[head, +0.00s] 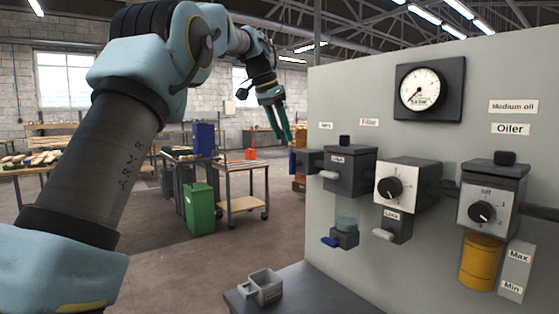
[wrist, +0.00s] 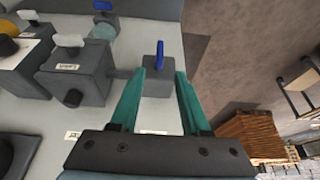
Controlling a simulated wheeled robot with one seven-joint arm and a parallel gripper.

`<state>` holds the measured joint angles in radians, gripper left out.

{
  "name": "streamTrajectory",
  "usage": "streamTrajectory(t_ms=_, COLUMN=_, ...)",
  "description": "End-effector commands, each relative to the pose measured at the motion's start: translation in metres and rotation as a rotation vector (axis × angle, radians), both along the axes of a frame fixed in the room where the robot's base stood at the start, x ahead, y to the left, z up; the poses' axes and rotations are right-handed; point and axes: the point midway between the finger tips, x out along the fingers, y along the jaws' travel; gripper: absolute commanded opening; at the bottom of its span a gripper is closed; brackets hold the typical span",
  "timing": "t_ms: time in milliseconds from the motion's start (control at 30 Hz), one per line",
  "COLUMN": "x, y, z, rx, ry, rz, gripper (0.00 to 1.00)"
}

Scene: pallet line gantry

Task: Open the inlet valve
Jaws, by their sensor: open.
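The inlet valve (wrist: 158,88) is a small grey block at the left end of the row of units on the panel. Its blue lever (wrist: 159,55) stands out upright in the wrist view. In the head view the blue lever (head: 292,163) shows at the panel's left edge, left of the first dark unit. My gripper (head: 281,136) has teal fingers and is open and empty. In the head view it is above and left of the valve. In the wrist view the valve appears between the gripper's fingers (wrist: 163,72); I cannot tell the gap in depth.
A dark unit (head: 350,172) with a bowl and blue drain lever (head: 330,242) sits right of the valve. A regulator knob (head: 390,188), gauge (head: 420,89) and oiler (head: 482,262) follow. A grey bin (head: 262,287) stands on the bench below. Free space lies left of the panel.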

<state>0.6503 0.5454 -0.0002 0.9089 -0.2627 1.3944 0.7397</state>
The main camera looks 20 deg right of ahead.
Motion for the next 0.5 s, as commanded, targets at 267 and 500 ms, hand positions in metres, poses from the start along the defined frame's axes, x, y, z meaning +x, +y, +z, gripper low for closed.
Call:
streamTrajectory(t_ms=267, x=0.003, y=-0.018, z=-0.046, rx=0.003, ry=0.003, rz=0.001, gripper=0.47)
streamTrajectory(t_ms=500, x=0.006, y=-0.032, z=-0.079, rx=0.003, ry=0.003, rz=0.002, gripper=0.47)
